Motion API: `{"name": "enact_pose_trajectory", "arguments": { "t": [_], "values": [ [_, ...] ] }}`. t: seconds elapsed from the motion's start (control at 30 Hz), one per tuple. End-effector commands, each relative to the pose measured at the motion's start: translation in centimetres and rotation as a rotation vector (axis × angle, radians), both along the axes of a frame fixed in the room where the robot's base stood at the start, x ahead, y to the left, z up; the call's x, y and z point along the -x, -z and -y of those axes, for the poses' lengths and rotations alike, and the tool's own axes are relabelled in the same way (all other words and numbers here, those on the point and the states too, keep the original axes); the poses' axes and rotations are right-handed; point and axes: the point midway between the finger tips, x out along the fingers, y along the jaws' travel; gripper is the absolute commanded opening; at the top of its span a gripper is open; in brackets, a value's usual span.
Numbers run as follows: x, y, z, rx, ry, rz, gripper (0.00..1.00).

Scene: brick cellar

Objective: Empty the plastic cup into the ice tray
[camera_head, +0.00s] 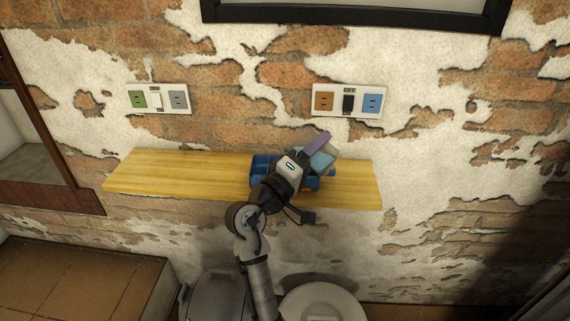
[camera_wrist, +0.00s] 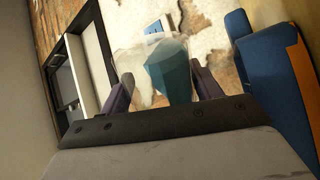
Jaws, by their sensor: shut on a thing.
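The plastic cup (camera_wrist: 170,72) is pale and see-through with a teal part, and is held between the two purple-grey fingers of my gripper (camera_wrist: 164,80). In the head view the cup (camera_head: 321,162) is tilted beside my gripper (camera_head: 318,148), over the right part of the shelf. The blue object with an orange part, which looks like the ice tray (camera_head: 264,162), is on the shelf, largely hidden behind my wrist. It also shows large at the right of the wrist view (camera_wrist: 262,75). Its compartments and any contents are hidden.
The wooden shelf (camera_head: 180,172) is bare on its left side and at its right end. Two socket panels (camera_head: 158,98) (camera_head: 347,101) are on the brick wall above it. Two round pale objects (camera_head: 216,297) (camera_head: 322,302) stand below the shelf.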

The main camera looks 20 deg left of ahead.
Motion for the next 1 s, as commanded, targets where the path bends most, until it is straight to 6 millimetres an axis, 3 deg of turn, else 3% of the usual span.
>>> {"name": "enact_pose_trajectory", "arguments": {
  "t": [1.0],
  "values": [
    [-0.36,-0.84,-0.95,0.104,0.0,-0.04,0.35]
  ]
}}
